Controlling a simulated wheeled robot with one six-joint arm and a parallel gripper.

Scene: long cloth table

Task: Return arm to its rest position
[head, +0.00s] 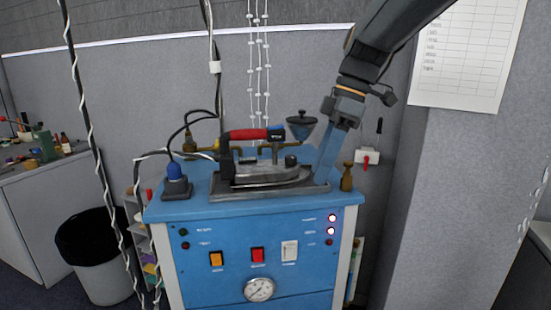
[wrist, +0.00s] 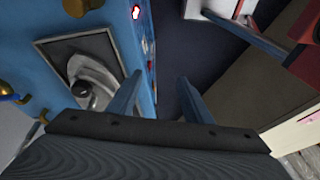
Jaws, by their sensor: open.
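My arm (head: 385,40) reaches in from the top right in the head view. My gripper (head: 325,165) points down at the right side of the blue steam station's top, close to the iron's tip. In the wrist view, my gripper (wrist: 160,76) has its two fingers apart, with nothing between them. The iron (head: 262,176) has a red and black handle and rests on a metal tray on the station. In the wrist view, part of the iron (wrist: 95,78) shows left of the fingers. The head view does not clearly separate the two fingers.
The blue station (head: 195,208) has switches, lights and a gauge (head: 259,289) on its front. Brass fittings (head: 347,178) stand on its top. Cables hang at the left and behind. A grey partition (head: 440,190) stands at the right. A bin (head: 100,270) is on the floor at left.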

